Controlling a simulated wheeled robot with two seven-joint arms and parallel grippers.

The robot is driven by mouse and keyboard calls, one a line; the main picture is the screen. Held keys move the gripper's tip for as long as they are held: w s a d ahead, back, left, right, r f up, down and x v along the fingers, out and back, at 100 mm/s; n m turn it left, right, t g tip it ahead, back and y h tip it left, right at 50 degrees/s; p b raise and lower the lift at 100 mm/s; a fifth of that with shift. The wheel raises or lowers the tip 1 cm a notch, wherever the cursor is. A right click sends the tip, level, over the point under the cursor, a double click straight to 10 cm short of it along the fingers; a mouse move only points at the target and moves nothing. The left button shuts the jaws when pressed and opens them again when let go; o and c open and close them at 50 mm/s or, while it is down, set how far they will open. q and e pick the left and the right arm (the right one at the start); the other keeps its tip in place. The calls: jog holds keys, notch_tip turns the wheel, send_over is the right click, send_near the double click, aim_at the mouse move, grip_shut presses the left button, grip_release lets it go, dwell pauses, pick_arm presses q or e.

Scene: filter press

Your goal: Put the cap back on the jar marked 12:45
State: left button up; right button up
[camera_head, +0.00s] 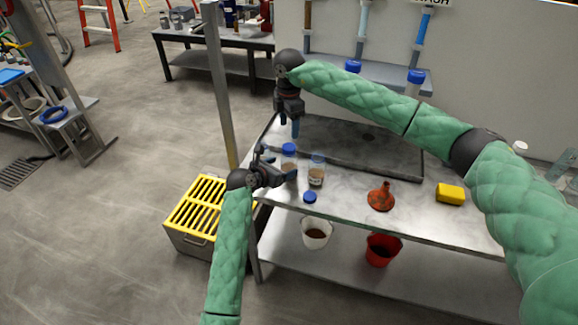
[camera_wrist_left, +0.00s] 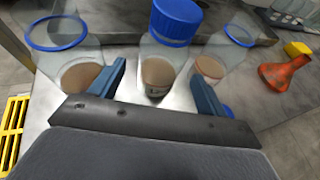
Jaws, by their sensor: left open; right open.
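A clear jar with a blue cap (camera_head: 289,149) holds brown liquid; it also shows between my left fingers in the left wrist view (camera_wrist_left: 175,24). Its label is partly visible but unreadable. An open jar (camera_head: 316,173) stands to its right. The wrist view shows open jars with blue rims at left (camera_wrist_left: 58,33) and right (camera_wrist_left: 238,37). A loose blue cap (camera_head: 310,197) lies at the table's front edge. My left gripper (camera_head: 281,165) is open around the capped jar; contact is unclear. My right gripper (camera_head: 289,126) is open, pointing down above and behind the jars.
A dark tray (camera_head: 395,156) lies at the back. A white bucket (camera_head: 316,234) and a red bucket (camera_head: 382,250) are on the lower shelf. A yellow-slatted crate (camera_head: 197,208) stands at left.

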aim_at(284, 166)
pick_arm(q)
jog(key=shift+x, duration=2.25)
